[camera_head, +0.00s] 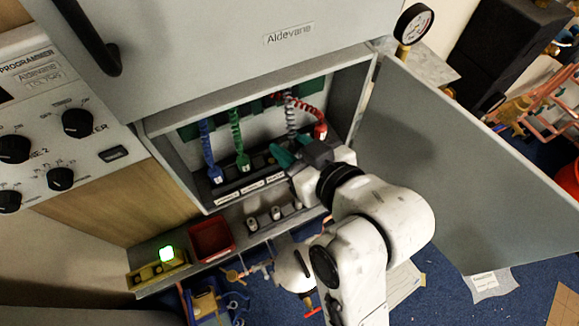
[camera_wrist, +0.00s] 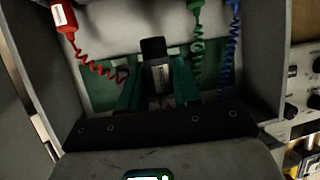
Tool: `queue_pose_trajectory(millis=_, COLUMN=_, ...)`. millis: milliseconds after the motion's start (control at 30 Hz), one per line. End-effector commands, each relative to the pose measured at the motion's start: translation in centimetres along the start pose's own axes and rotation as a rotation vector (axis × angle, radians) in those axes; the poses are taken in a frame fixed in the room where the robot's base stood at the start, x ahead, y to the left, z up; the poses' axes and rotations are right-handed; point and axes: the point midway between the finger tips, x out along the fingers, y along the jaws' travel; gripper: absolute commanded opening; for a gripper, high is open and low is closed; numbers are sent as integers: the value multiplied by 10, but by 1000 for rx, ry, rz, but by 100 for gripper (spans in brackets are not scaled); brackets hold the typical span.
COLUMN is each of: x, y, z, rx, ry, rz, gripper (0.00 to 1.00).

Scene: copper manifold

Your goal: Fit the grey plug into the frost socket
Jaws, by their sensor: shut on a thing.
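My gripper (camera_head: 284,155) reaches into the open cabinet, with teal fingers, which also show in the wrist view (camera_wrist: 158,90). It is shut on the grey plug (camera_wrist: 154,62), a dark grey body with a pale label, standing upright between the fingers in the wrist view. The plug's grey coiled cord (camera_head: 290,115) hangs from above, behind my gripper in the head view. A dark socket strip (camera_head: 232,184) with white labels runs along the cabinet's lower ledge. The labels are too small to read, so I cannot tell which socket is frost. My gripper hides the strip's right end.
A blue plug (camera_head: 214,171) and a green plug (camera_head: 242,158) hang on coiled cords left of my gripper. A red plug (camera_head: 320,131) is at the right. The open cabinet door (camera_head: 430,160) stands right of my arm. A red bin (camera_head: 211,239) sits below.

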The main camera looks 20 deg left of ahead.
Motion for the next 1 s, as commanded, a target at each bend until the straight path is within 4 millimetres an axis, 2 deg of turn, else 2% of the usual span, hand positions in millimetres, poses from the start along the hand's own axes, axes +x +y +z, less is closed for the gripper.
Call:
queue_pose_trajectory(millis=33, x=15, y=11, z=4, rx=9, ry=-1, rz=22, gripper=3)
queue_pose_trajectory(millis=100, x=32, y=24, z=6, rx=19, ry=-1, rz=52, gripper=3)
queue_pose_trajectory(millis=300, x=63, y=51, z=10, rx=35, ry=2, rz=114, gripper=3)
queue_pose_trajectory(millis=667, x=74, y=58, z=17, rx=40, ry=3, rz=130, gripper=3)
queue_pose_trajectory(millis=1000, x=82, y=58, z=36, rx=39, ry=3, rz=129, gripper=3)
